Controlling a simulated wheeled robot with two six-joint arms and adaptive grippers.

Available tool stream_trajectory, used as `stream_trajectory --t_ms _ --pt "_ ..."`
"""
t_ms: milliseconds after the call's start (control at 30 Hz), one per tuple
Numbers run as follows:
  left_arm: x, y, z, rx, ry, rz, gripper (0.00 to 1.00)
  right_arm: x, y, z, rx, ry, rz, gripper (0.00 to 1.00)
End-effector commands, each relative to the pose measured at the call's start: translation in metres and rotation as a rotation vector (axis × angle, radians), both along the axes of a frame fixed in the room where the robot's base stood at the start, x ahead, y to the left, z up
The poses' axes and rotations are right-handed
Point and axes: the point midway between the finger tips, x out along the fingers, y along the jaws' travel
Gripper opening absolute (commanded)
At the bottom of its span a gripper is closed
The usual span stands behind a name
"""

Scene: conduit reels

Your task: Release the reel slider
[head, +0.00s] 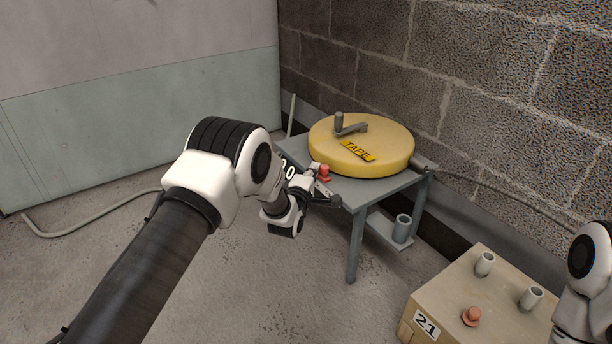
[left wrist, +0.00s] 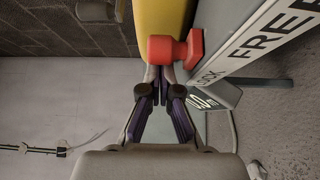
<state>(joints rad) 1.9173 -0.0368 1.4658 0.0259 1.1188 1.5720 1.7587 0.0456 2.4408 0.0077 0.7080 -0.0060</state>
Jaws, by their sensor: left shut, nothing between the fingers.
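The red reel slider (head: 323,173) sits at the front edge of the grey table, below the yellow reel (head: 350,160). In the left wrist view the slider (left wrist: 178,50) is a red block with a knob, beside a white strip (left wrist: 265,40) reading LOCK and FREE. The slider is nearer the LOCK word. My left gripper (head: 322,197) is at this table edge. In the left wrist view its fingertips (left wrist: 160,80) are together, empty, just below the slider knob. I cannot tell whether they touch it. My right gripper is out of view.
The reel has a grey crank handle (head: 347,126) and a TAPE label. A grey cup (head: 402,228) stands on the table's lower shelf. A wooden box (head: 455,290) marked 21 with grey tubes stands front right. A block wall is behind; floor at left is mostly clear.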

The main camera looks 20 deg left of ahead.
Motion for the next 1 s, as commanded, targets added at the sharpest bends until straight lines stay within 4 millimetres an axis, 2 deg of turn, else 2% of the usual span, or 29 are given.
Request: stream_trajectory --t_ms 300,567,1000 --pt "-0.002 -0.003 0.002 0.000 0.001 -0.001 0.00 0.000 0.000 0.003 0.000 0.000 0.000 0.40" --pt "-0.025 -0.034 0.005 0.001 0.001 -0.004 0.00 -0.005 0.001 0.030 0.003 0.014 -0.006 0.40" --pt "-0.029 -0.037 0.000 0.001 0.001 -0.003 0.00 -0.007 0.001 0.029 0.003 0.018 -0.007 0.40"
